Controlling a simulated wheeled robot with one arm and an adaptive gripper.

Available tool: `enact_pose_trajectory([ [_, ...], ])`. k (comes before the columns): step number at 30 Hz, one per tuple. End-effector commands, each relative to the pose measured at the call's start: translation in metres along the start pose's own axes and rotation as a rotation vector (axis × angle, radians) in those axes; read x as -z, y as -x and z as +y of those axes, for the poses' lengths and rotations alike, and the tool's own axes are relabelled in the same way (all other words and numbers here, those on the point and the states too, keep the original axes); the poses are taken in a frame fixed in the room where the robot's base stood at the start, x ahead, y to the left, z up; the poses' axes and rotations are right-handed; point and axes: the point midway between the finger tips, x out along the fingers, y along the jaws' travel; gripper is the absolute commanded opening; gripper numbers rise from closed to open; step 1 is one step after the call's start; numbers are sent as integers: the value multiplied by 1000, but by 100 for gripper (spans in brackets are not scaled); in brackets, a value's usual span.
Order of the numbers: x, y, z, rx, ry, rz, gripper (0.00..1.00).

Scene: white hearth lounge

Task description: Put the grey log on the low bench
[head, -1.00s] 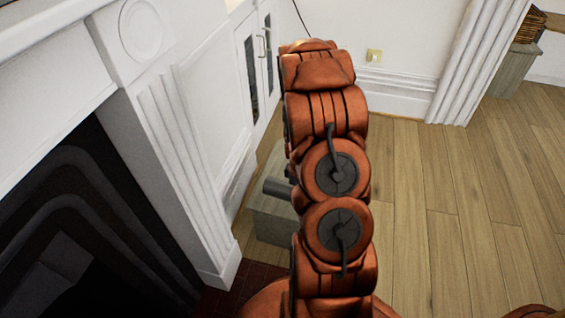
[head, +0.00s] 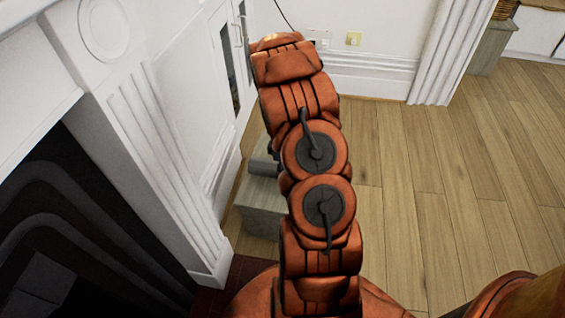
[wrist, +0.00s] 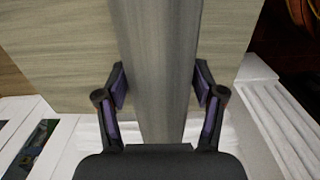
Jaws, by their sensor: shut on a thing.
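The grey log (wrist: 158,60) runs lengthwise through the middle of the wrist view, between the two purple-padded fingers of my gripper (wrist: 160,88). My gripper is shut on it. The low bench (wrist: 75,65) shows its pale wood-grain top beneath the log on both sides. In the head view, the bench (head: 262,212) stands on the floor by the white wall panelling, partly hidden by my arm. A short end of the log (head: 261,166) shows left of my arm, over the bench. I cannot tell whether it touches the bench top. My arm hides the gripper in the head view.
The white fireplace surround (head: 150,130) with its dark opening (head: 80,230) is close on the left. A white cabinet (head: 228,70) stands behind the bench. The wooden floor (head: 430,200) to the right is open. Another grey bench-like block (head: 490,48) is at the back right.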

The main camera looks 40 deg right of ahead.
Motion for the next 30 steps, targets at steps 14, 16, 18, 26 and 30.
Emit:
enact_pose_trajectory([
  [14, 20, -5, 52, -4, -2, 3, 0],
  [16, 21, -6, 56, 0, -3, 2, 0],
  [18, 23, -6, 58, 1, -2, 1, 0],
  [26, 24, -13, 62, 0, -3, 1, 0],
  [30, 24, -30, 62, 0, -2, 1, 0],
])
